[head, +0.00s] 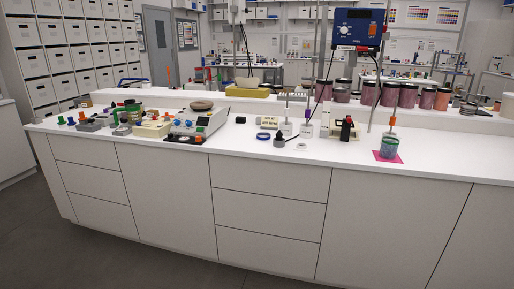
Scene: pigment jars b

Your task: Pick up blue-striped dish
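A small, low, round item with a dark blue band (263,136) lies on the white counter right of the hotplate-like device. It may be the blue-striped dish, but it is too small for me to tell any stripes. A brown shallow bowl (201,105) sits on top of the device. Neither of my grippers shows in the head view.
A white counter (235,145) runs across the view above drawers. Beside the blue item stand a dark grey weight-like piece (279,140) and a beige block (269,122). A green-rimmed jar (388,148) stands on a pink square at right. Pigment jars (389,94) line the shelf.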

